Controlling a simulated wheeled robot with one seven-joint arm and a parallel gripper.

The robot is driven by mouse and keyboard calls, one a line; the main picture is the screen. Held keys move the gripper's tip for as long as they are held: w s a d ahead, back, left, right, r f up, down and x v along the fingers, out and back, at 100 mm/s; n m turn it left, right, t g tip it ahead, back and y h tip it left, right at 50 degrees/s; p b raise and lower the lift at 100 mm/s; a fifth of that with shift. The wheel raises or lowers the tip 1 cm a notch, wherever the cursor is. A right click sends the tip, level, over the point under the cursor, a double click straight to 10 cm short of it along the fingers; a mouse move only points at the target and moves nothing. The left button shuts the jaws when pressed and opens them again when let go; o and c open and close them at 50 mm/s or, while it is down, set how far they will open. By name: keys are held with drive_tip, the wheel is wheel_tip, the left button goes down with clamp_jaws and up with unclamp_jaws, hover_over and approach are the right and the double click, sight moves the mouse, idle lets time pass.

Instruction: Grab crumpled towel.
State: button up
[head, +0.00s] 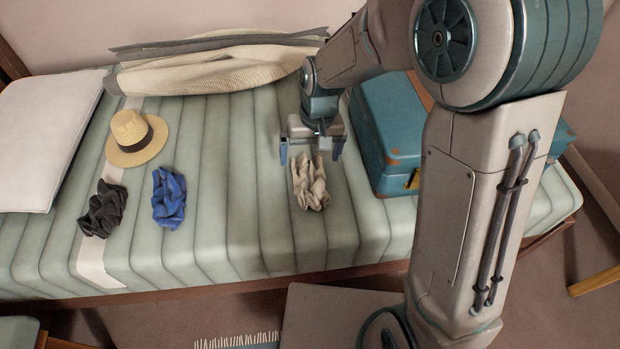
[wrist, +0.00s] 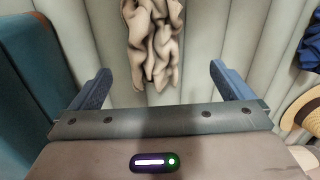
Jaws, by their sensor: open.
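In the wrist view the towel (wrist: 154,45) is at the top centre, partly cut off by the frame edge. My gripper (head: 311,152) is just behind the towel in the head view, above the cushion.
A teal case (head: 388,135) stands close to the right of the gripper. A crumpled blue cloth (head: 168,198), a dark crumpled cloth (head: 103,209) and a straw hat (head: 130,137) lie to the left. A long cream cushion (head: 210,72) lies behind. The cushion between blue cloth and towel is clear.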

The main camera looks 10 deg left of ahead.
sight(311, 173)
drive_tip(key=f, duration=0.4)
drive_tip(key=shift+a+f+b, duration=0.2)
drive_tip(key=shift+f+b, duration=0.1)
drive_tip(key=shift+b, duration=0.1)
wheel_tip(311, 173, down, 5)
drive_tip(key=shift+s+f+b, duration=0.15)
drive_tip(key=shift+b, duration=0.75)
drive_tip(key=shift+d, duration=0.1)
drive_tip(key=c, duration=1.1)
